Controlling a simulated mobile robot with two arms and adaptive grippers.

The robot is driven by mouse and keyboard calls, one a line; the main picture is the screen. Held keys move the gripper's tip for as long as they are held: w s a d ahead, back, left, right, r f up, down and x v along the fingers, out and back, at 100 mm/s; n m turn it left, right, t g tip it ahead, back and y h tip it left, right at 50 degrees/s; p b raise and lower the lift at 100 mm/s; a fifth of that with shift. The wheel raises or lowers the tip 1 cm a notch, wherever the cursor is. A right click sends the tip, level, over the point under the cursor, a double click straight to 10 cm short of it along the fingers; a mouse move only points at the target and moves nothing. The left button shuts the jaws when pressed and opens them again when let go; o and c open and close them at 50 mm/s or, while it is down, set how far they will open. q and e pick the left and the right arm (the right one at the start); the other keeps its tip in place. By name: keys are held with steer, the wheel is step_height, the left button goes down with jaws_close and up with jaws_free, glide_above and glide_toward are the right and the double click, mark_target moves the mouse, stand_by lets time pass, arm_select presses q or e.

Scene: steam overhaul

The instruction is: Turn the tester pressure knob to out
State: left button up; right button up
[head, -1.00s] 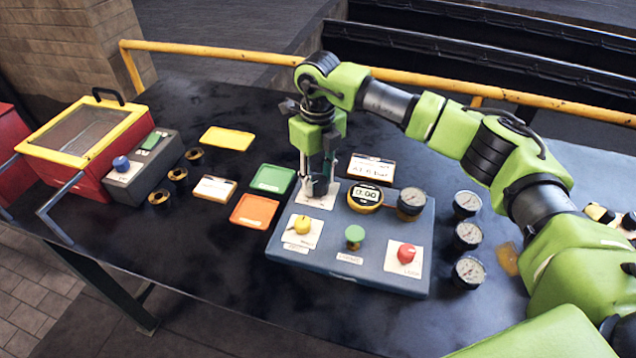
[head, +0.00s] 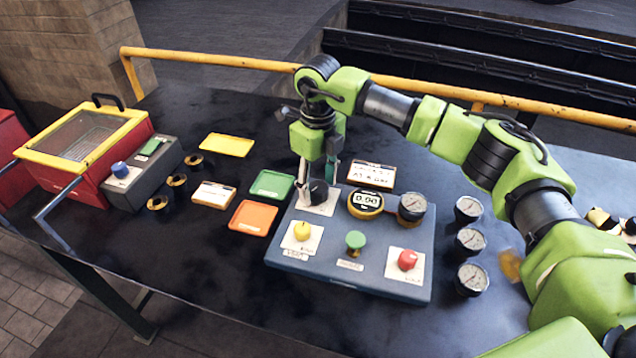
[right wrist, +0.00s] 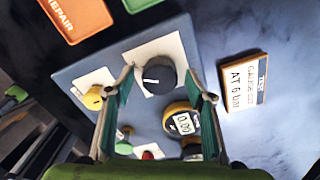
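The tester (head: 345,268) is a blue-grey box on the dark table. On its back left white plate sits a black knob (head: 318,192) with a white pointer line; it also shows in the right wrist view (right wrist: 158,78). My right gripper (head: 318,180) points down over the black knob. In the right wrist view its fingers are spread, with the knob showing between them; contact cannot be told. My left gripper is out of view.
A dial gauge (head: 411,207) stands at the tester's back right, close to my right gripper. A sign card (head: 370,174) stands behind. Several loose gauges (head: 470,241) lie to the right. Green (head: 271,184) and orange (head: 252,217) trays lie to the left.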

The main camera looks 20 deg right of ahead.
mark_target(318, 186)
step_height(318, 186, up, 12)
stand_by(0.6)
stand_by(0.4)
